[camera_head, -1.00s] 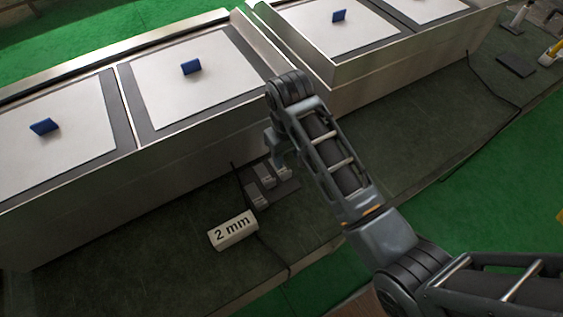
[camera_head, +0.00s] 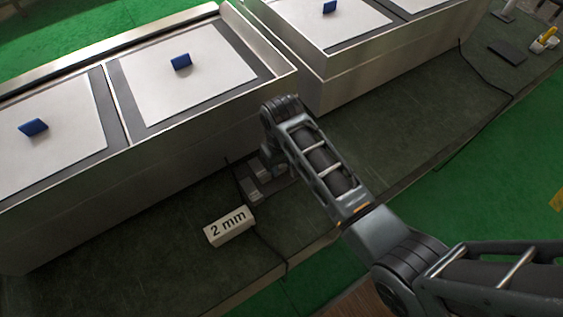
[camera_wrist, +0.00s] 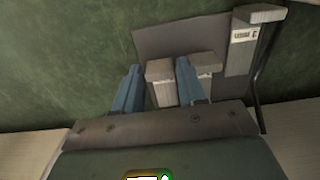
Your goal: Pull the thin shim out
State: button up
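In the wrist view my gripper (camera_wrist: 159,64) is open, with its two blue fingers apart on either side of a small grey block (camera_wrist: 160,71). The right finger lies close to the block's right side; I cannot tell whether it touches. A second grey block (camera_wrist: 209,63) stands just right of that finger. Both are at a flat dark plate (camera_wrist: 165,35). In the head view the grey blocks (camera_head: 254,196) show beside my wrist, which hides most of my gripper. I cannot make out which part is the thin shim.
A pale block marked "2 mm" (camera_head: 229,227) stands on the dark green bench top (camera_head: 150,235). A labelled upright piece (camera_wrist: 242,45) and a thin dark rod (camera_wrist: 264,60) are close on the right in the wrist view. A metal-sided heater unit (camera_head: 180,145) stands behind.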

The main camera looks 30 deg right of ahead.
grip_shut()
jog(key=s+p, duration=0.1)
jog(key=s, duration=0.1)
jog(key=s+p, duration=0.1)
jog(key=p, duration=0.1)
jog(key=shift+s+r, duration=0.2)
jog(key=shift+s, duration=0.15)
jog(key=shift+s+f, duration=0.2)
jog(key=shift+s, duration=0.35)
jog(key=shift+o, duration=0.6)
grip_release()
